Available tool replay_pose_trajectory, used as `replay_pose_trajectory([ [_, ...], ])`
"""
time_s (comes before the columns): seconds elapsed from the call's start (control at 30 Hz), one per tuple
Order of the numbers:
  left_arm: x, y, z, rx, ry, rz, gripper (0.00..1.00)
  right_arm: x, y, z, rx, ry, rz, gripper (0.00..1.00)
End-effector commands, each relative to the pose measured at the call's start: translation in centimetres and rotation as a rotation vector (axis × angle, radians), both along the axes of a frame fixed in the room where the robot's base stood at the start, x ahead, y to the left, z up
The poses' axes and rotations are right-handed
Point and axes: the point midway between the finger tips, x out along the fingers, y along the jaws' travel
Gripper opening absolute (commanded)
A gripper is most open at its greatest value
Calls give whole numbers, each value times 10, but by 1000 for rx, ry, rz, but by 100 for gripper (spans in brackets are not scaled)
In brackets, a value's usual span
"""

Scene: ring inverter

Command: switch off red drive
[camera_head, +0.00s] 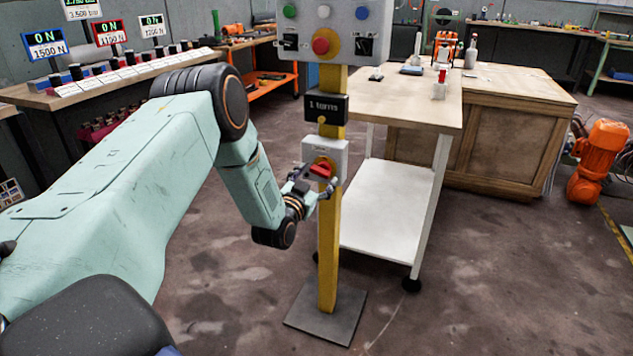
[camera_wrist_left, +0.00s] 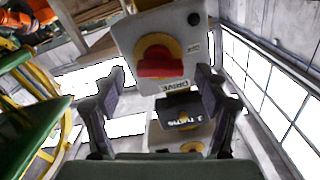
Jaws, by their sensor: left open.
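A grey switch box (camera_head: 335,152) with a red rotary handle (camera_head: 321,169) is fixed on a yellow post (camera_head: 328,230). In the left wrist view the red handle (camera_wrist_left: 160,65) sits on a yellow disc on the box (camera_wrist_left: 185,25), and a label reading "DRIVE" shows beside it. My left gripper (camera_head: 322,188) is at the front of this box. In the left wrist view its two fingers (camera_wrist_left: 158,92) are spread apart, one on each side of the handle, with nothing between them that I can see held. Contact with the handle cannot be told. My right gripper is not seen.
A black box (camera_head: 326,107) reading "1 turns" and a control panel (camera_head: 337,35) with buttons are higher on the post. A white cart (camera_head: 395,190) stands close behind it on the right.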

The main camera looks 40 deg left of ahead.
Motion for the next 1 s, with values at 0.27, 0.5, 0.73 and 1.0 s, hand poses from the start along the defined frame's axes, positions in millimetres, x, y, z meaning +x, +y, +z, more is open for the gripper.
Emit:
replay_pose_trajectory([
  [0.27, 6, 1, 0, 0, 1, 0, 74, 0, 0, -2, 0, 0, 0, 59],
  [0.5, 6, 1, 0, 0, 1, -1, 61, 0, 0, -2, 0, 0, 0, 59],
  [0.73, 6, 1, 0, -1, 1, -1, 41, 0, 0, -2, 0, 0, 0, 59],
  [1.0, 6, 1, 0, -1, 1, -1, 19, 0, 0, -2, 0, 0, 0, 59],
])
